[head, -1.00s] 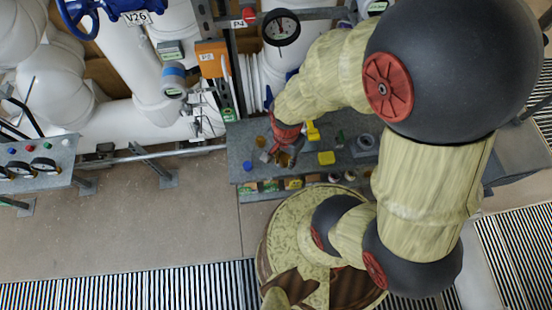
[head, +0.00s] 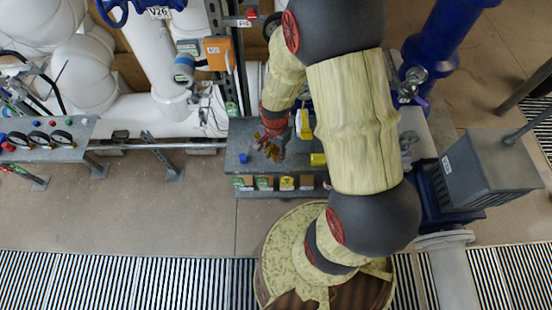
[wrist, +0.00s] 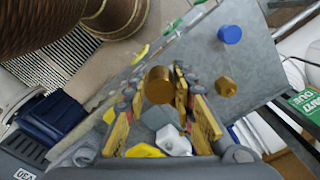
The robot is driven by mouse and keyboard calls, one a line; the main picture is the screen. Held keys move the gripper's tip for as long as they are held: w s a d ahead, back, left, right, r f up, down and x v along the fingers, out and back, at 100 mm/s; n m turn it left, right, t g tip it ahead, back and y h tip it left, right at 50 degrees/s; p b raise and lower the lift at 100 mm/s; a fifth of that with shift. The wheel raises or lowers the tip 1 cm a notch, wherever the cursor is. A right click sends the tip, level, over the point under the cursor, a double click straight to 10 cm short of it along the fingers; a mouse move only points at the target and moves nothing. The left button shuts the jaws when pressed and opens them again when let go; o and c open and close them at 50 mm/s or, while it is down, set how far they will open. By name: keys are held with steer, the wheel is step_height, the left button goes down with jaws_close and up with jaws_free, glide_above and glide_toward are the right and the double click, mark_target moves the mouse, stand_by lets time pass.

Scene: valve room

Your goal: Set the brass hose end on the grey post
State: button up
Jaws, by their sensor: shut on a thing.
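The brass hose end (wrist: 158,86) shows in the wrist view as a round brass piece between the fingertips of my gripper (wrist: 153,94). My gripper is shut on it, over the grey bench (wrist: 200,57). In the head view my gripper (head: 272,150) is small, above the left part of the bench (head: 235,175). A second brass piece (wrist: 226,88) with a hexagonal face is right of the fingers in the wrist view.
A blue cap (wrist: 230,34) stands on the bench; it also shows in the head view (head: 243,158). A yellow block (head: 318,159) is right of my gripper. White pipes (head: 160,70) stand behind, and a grey box (head: 485,170) is at right. Open floor (head: 170,220) lies left.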

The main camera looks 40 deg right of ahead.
steer(key=w, duration=0.1)
steer(key=w+d+f+b, duration=0.1)
steer(key=w+d, duration=0.1)
steer(key=w, duration=0.1)
steer(key=shift+d+f, duration=0.25)
steer(key=shift+f, duration=0.1)
steer(key=shift+f+b, duration=1.1)
steer(key=shift+f, duration=0.15)
steer(key=shift+f+b, duration=0.65)
steer(key=shift+f, duration=0.4)
stand_by(1.1)
steer(key=shift+f, duration=0.25)
stand_by(0.3)
steer(key=o, duration=1)
steer(key=shift+o, duration=0.3)
step_height(320, 180, up, 12)
